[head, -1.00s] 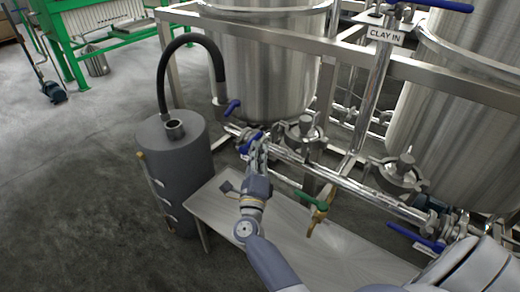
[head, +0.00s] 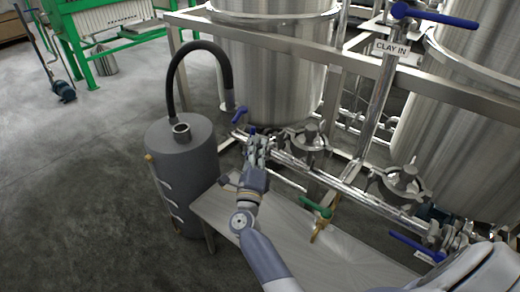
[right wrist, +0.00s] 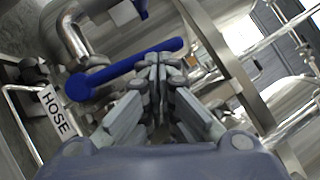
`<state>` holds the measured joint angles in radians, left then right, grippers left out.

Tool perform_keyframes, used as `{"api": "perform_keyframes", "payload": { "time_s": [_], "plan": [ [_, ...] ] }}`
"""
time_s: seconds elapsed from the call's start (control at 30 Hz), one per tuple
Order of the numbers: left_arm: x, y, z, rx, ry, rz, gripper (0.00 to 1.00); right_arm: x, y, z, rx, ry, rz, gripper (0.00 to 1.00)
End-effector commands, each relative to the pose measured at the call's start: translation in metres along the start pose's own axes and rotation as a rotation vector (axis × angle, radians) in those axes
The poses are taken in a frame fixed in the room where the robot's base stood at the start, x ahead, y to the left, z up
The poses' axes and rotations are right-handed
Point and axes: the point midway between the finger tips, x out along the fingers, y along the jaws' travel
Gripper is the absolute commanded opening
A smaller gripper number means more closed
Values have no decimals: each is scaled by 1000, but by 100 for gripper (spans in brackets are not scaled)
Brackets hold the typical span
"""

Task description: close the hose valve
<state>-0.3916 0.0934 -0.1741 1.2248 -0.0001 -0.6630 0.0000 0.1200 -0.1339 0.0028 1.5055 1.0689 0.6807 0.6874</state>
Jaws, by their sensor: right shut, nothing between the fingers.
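The hose valve's blue lever (right wrist: 120,72) shows in the right wrist view, running from its round hub at left up to the right. A white HOSE label (right wrist: 56,111) is below the hub. My right gripper (right wrist: 157,66) is shut and empty, its fingertips close against the lever near its outer end; I cannot tell if they touch. In the head view my right gripper (head: 254,140) is at the left end of the steel pipe and mostly hides this lever. My left gripper is not in view.
Another blue lever (head: 239,115) is just left of and behind the gripper. A grey cylinder (head: 182,160) with a black hose (head: 178,70) stands at left. Steel tanks (head: 270,70) stand behind.

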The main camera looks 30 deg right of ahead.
Motion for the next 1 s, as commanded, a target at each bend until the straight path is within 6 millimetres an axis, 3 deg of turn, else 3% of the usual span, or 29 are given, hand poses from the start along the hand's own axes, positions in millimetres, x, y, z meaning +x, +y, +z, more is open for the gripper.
{"api": "perform_keyframes", "payload": {
  "time_s": [0.73,0.87,1.0],
  "plan": [
    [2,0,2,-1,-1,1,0,4,-1,5,1,0,-2,0],
    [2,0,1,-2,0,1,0,-4,0,5,1,0,1,0],
    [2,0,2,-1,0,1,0,-23,0,4,0,1,2,0]
  ]
}}
